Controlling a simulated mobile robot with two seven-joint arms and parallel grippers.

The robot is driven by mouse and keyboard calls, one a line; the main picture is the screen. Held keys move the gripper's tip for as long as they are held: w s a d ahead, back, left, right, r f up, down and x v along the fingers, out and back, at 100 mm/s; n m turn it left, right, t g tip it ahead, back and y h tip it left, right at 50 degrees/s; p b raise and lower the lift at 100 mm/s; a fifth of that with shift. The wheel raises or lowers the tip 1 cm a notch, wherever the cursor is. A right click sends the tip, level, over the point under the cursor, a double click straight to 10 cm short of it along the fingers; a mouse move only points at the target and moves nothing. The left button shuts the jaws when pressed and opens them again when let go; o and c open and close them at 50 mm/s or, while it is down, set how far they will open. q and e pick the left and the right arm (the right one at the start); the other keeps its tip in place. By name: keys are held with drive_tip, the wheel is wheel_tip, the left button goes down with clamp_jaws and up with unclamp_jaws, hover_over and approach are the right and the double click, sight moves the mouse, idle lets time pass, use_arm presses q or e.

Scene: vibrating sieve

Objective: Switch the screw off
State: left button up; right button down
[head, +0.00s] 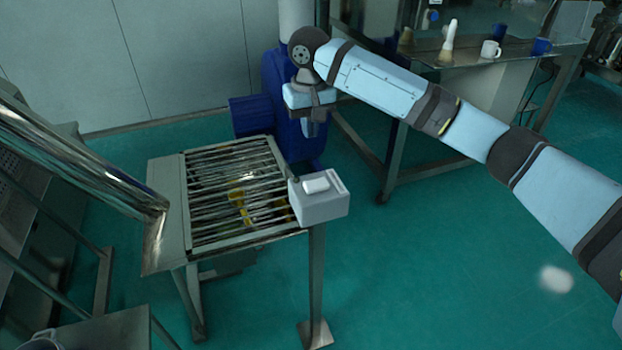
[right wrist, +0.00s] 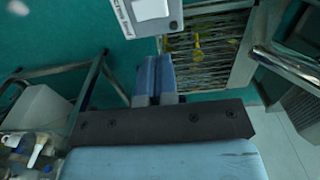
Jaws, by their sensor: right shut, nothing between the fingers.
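A light grey control box (head: 318,205) stands on a post at the right front corner of the sieve. A white switch (head: 316,186) sits on its top face; I cannot tell its setting. In the right wrist view the switch (right wrist: 151,9) and box (right wrist: 132,28) show at the top, partly cut off, with small unreadable lettering. My right gripper (head: 314,126) is shut and empty, pointing down above and behind the box, clear of it. In the right wrist view its blue fingers (right wrist: 154,62) are together, below the box in the picture. My left gripper is not in view.
The sieve's barred grate (head: 225,190) with yellow parts beneath lies left of the box. A shiny metal tube (head: 80,160) slopes in from the left. A blue machine (head: 280,100) stands behind. A table (head: 470,68) holds mugs and a bottle. Green floor at right is mostly clear.

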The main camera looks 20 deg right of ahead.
sight(310, 185)
drive_tip(key=shift+f, duration=0.15)
wheel_tip(310, 185, down, 14)
drive_tip(key=shift+r, duration=0.2)
drive_tip(key=shift+f, duration=0.1)
idle(0.4)
drive_tip(key=shift+a+p, duration=0.1)
drive_tip(key=shift+p, duration=0.4)
drive_tip(key=shift+f, duration=0.15)
